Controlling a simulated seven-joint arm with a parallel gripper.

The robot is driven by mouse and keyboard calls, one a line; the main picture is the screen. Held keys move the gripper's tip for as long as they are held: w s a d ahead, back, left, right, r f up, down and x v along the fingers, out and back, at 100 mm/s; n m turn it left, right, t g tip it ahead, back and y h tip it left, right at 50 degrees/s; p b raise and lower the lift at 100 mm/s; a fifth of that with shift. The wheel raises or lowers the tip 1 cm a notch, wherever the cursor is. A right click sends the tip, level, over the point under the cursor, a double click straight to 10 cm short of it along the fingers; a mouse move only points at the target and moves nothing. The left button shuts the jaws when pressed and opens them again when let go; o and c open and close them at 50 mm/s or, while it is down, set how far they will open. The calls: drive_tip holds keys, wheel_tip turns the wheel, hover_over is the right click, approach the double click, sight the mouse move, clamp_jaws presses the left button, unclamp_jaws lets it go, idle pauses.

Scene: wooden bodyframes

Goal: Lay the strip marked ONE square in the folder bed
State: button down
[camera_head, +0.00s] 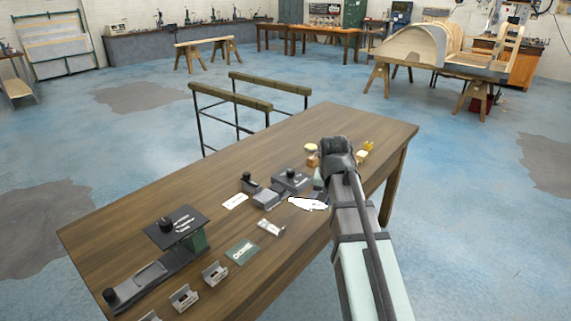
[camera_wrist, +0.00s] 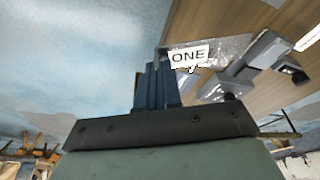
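The strip marked ONE (camera_wrist: 231,50) is a thin greyish piece with a white label, at the fingertips in the wrist view. My gripper (camera_wrist: 158,68) has its two dark blue fingers close together, apparently pinching the strip's left end. In the head view, a bright silvery piece (camera_head: 307,204) shows beside my arm and appears to be this strip; my fingers are hidden there. A grey block-like fixture (camera_head: 270,198) with a black knob lies just left of it and may be the folder; I cannot make out its bed. The strip appears apart from it.
A long grey tool (camera_head: 150,277) with a raised plate stands at the table's left. Small labelled holders (camera_head: 214,273), a green card (camera_head: 242,251) and a white card (camera_head: 235,201) lie nearby. Small blocks (camera_head: 362,156) sit beyond my arm. The table's far right (camera_head: 375,128) is clear.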

drive_tip(key=w+a+r, duration=0.2)
drive_tip(key=r, duration=0.1)
drive_tip(key=shift+w+a, duration=0.35)
drive_tip(key=shift+a, duration=0.05)
drive_tip(key=w+a, duration=0.2)
drive_tip(key=w, duration=0.2)
drive_tip(key=n+y, duration=0.2)
drive_tip(key=n, duration=0.6)
approach(279, 165)
drive_tip(key=s+a+r, duration=0.1)
drive_tip(key=s+r, duration=0.3)
drive_tip(key=r, duration=0.1)
drive_tip(key=shift+a+f, duration=0.1)
drive_tip(key=shift+f, duration=5)
drive_tip(key=shift+f, duration=0.1)
drive_tip(key=shift+f, duration=0.1)
drive_tip(key=c, duration=1.3)
unclamp_jaws()
